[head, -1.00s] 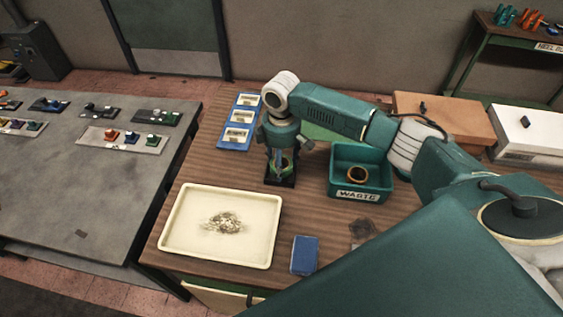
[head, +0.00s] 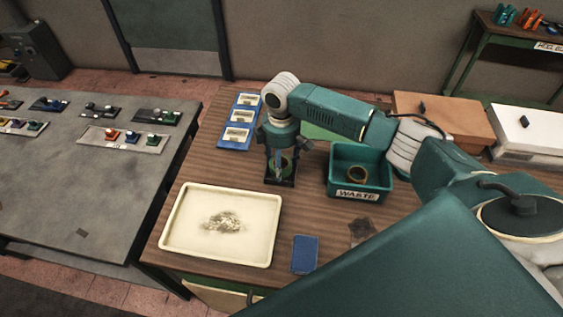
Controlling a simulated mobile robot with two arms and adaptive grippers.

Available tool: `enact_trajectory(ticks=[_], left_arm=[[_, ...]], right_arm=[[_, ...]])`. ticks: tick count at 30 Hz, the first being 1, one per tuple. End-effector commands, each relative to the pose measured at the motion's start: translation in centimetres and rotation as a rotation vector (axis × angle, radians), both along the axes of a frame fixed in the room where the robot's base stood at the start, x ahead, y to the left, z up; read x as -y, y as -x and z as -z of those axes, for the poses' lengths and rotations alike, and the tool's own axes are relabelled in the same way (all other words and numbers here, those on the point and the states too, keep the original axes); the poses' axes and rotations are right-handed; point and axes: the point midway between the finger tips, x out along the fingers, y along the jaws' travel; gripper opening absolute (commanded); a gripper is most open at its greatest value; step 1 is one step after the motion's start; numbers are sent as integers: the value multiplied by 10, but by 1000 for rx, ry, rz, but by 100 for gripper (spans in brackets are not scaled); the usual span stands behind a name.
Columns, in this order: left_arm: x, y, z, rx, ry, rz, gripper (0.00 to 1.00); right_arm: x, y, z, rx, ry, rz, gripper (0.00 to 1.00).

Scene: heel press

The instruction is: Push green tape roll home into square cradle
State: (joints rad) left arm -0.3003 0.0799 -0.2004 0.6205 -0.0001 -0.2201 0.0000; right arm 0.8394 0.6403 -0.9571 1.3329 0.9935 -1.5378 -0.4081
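The green tape roll (head: 289,163) is at the dark square cradle (head: 281,181) on the wooden bench, in the middle of the head view. My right gripper (head: 281,171) points down directly over the cradle, with its fingers at the roll. The fingers cover much of the roll, so I cannot tell whether they grip it or how deep it sits. My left gripper is not in view.
A cream tray (head: 180,245) and a blue block (head: 305,254) lie in front. A blue three-part holder (head: 238,122) lies behind left. Bare wood lies between.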

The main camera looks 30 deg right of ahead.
Motion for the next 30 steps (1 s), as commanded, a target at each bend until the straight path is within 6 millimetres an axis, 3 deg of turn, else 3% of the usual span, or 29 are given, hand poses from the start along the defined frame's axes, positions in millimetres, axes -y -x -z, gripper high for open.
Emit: enact_trajectory(ticks=[1, 15, 19, 30], left_arm=[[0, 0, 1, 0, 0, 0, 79], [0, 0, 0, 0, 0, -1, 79], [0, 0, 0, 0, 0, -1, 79], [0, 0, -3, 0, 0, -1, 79]], right_arm=[[-1, 7, 7, -17, 1, -1, 73], [1, 4, 4, -12, 2, 0, 75], [1, 4, 3, -10, 3, 1, 95], [1, 2, -1, -6, 2, 1, 95]])
